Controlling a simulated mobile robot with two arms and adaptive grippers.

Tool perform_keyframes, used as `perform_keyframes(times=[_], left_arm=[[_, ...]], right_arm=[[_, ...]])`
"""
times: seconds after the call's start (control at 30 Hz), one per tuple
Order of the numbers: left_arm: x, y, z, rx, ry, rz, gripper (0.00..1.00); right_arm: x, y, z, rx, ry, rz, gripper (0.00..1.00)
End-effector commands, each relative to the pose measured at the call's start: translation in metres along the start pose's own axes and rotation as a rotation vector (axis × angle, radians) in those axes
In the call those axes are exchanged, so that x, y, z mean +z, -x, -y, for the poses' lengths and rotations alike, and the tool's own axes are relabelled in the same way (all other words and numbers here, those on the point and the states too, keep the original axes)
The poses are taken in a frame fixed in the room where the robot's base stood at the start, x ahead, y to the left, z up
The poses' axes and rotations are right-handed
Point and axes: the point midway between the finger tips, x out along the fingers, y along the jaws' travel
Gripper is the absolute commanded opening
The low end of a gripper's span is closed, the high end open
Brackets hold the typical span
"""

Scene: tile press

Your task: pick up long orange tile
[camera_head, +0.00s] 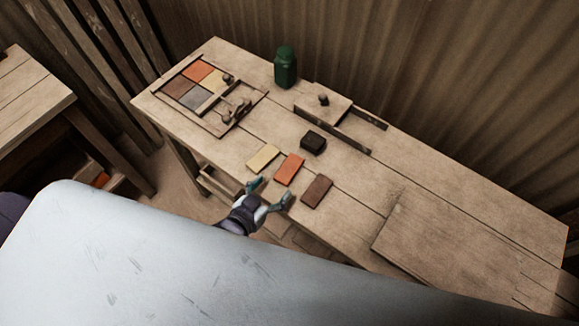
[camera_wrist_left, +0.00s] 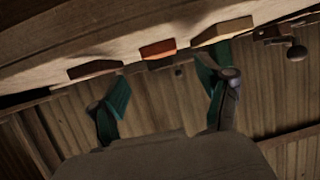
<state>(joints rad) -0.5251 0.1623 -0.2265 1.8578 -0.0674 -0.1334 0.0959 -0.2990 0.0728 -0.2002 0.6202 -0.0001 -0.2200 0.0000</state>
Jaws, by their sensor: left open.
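The long orange tile (camera_head: 289,169) lies flat on the bench between a cream tile (camera_head: 263,158) on its left and a brown tile (camera_head: 316,191) on its right. My left gripper (camera_head: 268,190) is open and empty, at the bench's near edge just in front of the orange tile. In the left wrist view the orange tile (camera_wrist_left: 158,48) shows between the two green fingertips (camera_wrist_left: 168,90), apart from them. The cream tile (camera_wrist_left: 222,31) and brown tile (camera_wrist_left: 95,69) are to either side. My right gripper is not in view.
On the wooden bench (camera_head: 440,200), a tray (camera_head: 215,127) with coloured tiles stands at the left. A green jar (camera_head: 285,67), a dark block (camera_head: 313,142) and a wooden press-like piece (camera_head: 322,104) stand behind the tiles. A flat board (camera_head: 440,245) lies at the right.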

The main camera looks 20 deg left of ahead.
Motion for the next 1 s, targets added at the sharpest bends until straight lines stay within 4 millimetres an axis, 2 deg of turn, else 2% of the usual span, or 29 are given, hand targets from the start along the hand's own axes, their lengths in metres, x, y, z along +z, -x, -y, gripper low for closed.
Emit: perform_keyframes(times=[0.4, 0.7, 1.0], left_arm=[[0.002, -0.049, 0.002, 0.001, 0.000, -0.001, 0.77], [0.003, -0.052, 0.002, 0.001, 0.000, 0.000, 0.75], [0.003, -0.052, 0.002, 0.001, 0.000, 0.000, 0.25]], right_arm=[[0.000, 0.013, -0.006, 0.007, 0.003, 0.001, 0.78], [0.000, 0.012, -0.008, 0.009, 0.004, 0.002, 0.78], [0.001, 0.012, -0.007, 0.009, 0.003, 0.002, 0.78]])
